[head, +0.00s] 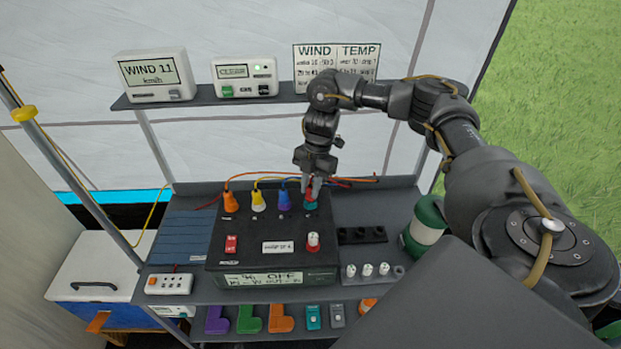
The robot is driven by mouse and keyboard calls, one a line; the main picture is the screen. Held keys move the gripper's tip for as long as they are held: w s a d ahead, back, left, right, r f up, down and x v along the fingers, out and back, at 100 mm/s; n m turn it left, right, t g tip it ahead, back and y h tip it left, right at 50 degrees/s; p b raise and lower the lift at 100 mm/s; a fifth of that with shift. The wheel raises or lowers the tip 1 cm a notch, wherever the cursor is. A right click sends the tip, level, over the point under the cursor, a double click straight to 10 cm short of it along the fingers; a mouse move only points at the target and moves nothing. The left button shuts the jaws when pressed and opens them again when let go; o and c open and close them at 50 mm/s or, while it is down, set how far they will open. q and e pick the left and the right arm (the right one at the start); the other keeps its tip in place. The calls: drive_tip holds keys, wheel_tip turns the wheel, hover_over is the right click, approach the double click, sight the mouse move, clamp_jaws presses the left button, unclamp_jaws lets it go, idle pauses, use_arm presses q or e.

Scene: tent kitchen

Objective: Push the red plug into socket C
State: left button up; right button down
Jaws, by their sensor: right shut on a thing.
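The red plug (311,193) is between the fingers of my right gripper (313,186), which is shut on it. The plug is at the back right of the black box (262,215), largely covered by the fingers. A teal piece (310,205) shows directly below it; I cannot tell whether the plug is seated. Socket letters are not readable, so I cannot tell which is socket C. My left gripper is not in view.
A red switch (231,244) and a red-and-white knob (313,242) sit on the box front. A green-and-white canister (425,225) stands to the right. An upper shelf (220,101) with displays runs behind my right arm. Coloured brackets lie on the lower shelf (205,295).

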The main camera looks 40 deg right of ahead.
drive_tip(key=shift+f, duration=0.45)
drive_tip(key=c, duration=1.2)
unclamp_jaws()
drive_tip(key=shift+o, duration=0.2)
drive_tip(key=shift+r, duration=0.15)
drive_tip(key=v, duration=0.7)
drive_tip(key=shift+r, duration=0.1)
